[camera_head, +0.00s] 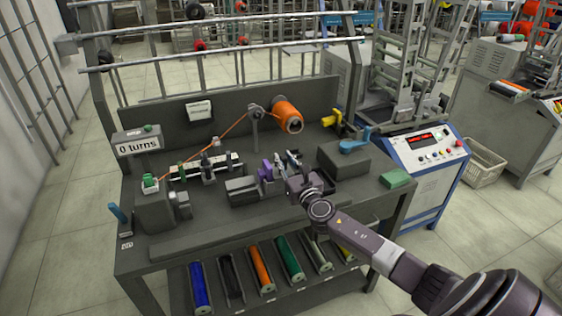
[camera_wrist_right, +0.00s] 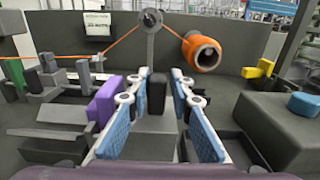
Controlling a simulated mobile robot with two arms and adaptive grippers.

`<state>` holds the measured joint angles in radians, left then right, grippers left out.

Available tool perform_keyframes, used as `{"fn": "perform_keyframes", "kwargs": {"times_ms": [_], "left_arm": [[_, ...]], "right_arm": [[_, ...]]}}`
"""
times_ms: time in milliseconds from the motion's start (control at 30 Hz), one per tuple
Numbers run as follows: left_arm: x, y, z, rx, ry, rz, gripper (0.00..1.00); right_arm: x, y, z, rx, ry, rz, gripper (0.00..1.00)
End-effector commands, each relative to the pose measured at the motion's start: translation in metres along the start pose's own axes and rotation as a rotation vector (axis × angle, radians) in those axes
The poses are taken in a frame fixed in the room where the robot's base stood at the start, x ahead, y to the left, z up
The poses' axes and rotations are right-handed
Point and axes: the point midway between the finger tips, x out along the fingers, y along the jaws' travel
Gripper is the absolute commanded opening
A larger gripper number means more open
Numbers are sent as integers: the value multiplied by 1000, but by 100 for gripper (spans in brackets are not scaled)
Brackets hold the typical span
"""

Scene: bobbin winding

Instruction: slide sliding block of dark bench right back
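The dark bench (camera_head: 225,222) stands in the middle of the head view. My right gripper (camera_head: 289,163) reaches over its right half from the lower right. In the right wrist view the gripper (camera_wrist_right: 155,95) has its two blue-padded fingers spread apart. A dark upright block (camera_wrist_right: 156,92) shows in the gap between them, with space on both sides; I cannot tell its depth or whether it is the sliding block. A purple block (camera_wrist_right: 103,100) stands just left of the fingers and also shows in the head view (camera_head: 266,171). My left gripper is not in view.
An orange spool (camera_head: 287,115) sits at the bench's back, its thread running left over a post (camera_head: 255,130). A blue-handled dark box (camera_head: 343,162) and green pad (camera_head: 396,178) lie right of the gripper. A "0 turns" display (camera_head: 138,146) stands left. Several coloured rolls lie below.

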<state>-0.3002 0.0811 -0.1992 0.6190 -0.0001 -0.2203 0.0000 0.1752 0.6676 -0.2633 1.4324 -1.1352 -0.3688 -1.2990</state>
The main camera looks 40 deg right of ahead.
Motion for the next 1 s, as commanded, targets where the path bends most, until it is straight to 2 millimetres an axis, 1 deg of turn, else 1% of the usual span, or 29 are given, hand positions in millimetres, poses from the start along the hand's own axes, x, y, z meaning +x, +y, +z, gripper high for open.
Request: {"fn": "perform_keyframes", "kwargs": {"times_ms": [300, 367, 467, 567, 800, 1000], "left_arm": [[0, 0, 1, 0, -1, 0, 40], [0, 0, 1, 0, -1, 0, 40], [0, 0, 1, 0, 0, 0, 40], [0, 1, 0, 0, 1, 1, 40], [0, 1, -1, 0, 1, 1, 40], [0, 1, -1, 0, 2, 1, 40]], "right_arm": [[0, 0, 0, 0, 0, -1, 23], [-2, 0, 0, -1, 0, 0, 23], [-11, 0, -1, -1, 0, 0, 23], [-26, 0, -1, -1, 2, 2, 23], [-72, 0, -2, -1, 3, 1, 23], [-103, -1, -1, -1, 2, 1, 23]]}}
